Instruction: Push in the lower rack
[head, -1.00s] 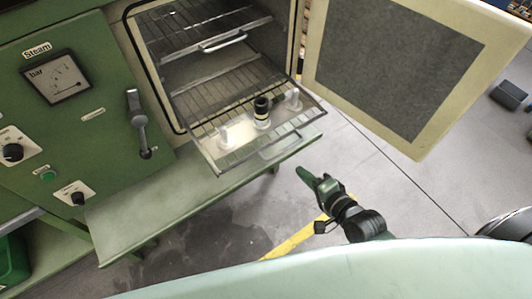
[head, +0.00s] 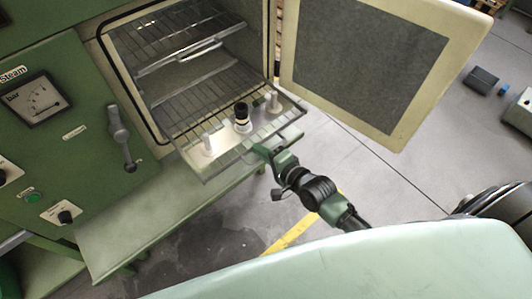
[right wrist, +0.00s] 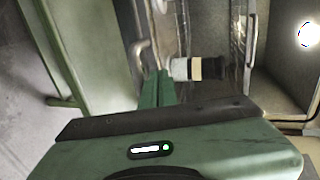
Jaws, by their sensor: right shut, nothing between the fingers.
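The lower rack (head: 197,171) is a wire rack with a pale plate, sticking out of the front of the open green cabinet. On it stand a black-and-white cylinder (head: 242,118) and white fittings (head: 273,103). My right gripper (head: 261,150) is shut and empty at the rack's front edge, by its handle. I cannot tell whether it touches. In the right wrist view the closed fingers (right wrist: 157,88) point at the rack beside the handle (right wrist: 139,52), with the cylinder (right wrist: 198,69) lying sideways in the picture. My left gripper is not in view.
An upper rack (head: 180,57) with its own handle sits inside the cabinet. The cabinet door (head: 397,146) stands open to the right. A green ledge (head: 150,222) runs below the rack. The floor to the right is mostly clear.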

